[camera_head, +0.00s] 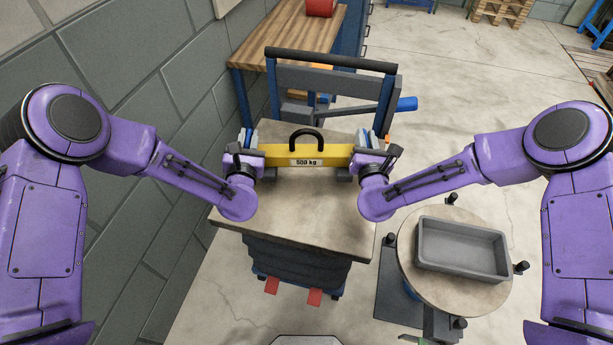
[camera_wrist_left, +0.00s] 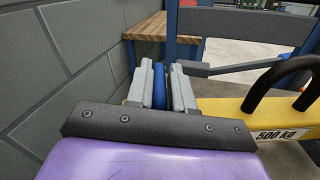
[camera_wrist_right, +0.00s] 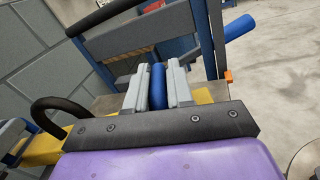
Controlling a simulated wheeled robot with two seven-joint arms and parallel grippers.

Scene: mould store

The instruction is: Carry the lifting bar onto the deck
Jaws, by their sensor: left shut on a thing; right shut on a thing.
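The yellow lifting bar (camera_head: 306,155), with a black lifting loop and a "500 kg" label, spans between my two grippers above the deck (camera_head: 300,215). The deck is the flat brownish top of a lift cart. My left gripper (camera_head: 248,140) is shut on the blue grip at the bar's left end; its jaws on the grip show in the left wrist view (camera_wrist_left: 160,88). My right gripper (camera_head: 372,142) is shut on the blue grip at the right end, as the right wrist view shows (camera_wrist_right: 158,88). Dark blocks show under the bar; whether they touch the deck is unclear.
The cart's handle frame (camera_head: 330,54) rises behind the deck. A wooden bench (camera_head: 285,35) with a red object (camera_head: 320,8) stands behind. A round table (camera_head: 412,265) with a grey tray (camera_head: 463,272) stands at front right. A grey block wall (camera_head: 130,230) runs along the left.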

